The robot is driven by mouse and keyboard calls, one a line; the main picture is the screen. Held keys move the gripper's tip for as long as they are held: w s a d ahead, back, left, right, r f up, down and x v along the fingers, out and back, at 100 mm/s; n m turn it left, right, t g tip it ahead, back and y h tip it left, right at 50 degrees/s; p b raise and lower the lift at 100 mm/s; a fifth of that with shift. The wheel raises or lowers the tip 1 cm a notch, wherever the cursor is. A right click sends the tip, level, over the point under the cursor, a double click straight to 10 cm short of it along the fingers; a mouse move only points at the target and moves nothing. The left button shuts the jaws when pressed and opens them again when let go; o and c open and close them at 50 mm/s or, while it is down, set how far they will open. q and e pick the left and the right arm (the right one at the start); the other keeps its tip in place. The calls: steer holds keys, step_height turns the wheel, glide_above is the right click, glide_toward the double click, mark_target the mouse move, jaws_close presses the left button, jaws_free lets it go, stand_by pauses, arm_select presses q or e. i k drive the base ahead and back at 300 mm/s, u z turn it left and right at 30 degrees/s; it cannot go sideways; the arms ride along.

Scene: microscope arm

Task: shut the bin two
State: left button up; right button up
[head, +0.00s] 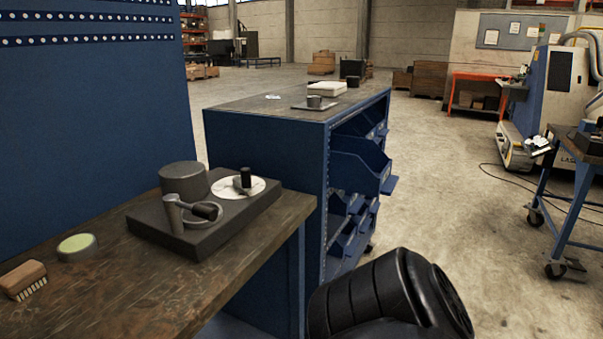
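A blue cabinet (265,150) with an open side of blue bins stands in the middle of the head view. One upper bin (358,166) sticks out well beyond the cabinet's front edge. More bins sit above and below it, and a lower one (345,243) also looks tilted outward. No number is readable on the bins, so I cannot tell which is bin two. A black rounded link of my own arm fills the bottom right, in front of the cabinet's lower part. Neither gripper is in view.
A wooden bench (150,295) at the left holds a dark plate (205,235) with metal parts, a round tin (77,247) and a brush (23,280). Open floor (450,210) lies right of the cabinet, up to a blue wheeled cart (570,200).

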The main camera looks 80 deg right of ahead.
mark_target(358, 165)
steer(key=z, duration=3.6)
steer(key=i, duration=1.15)
steer(key=u, duration=0.1)
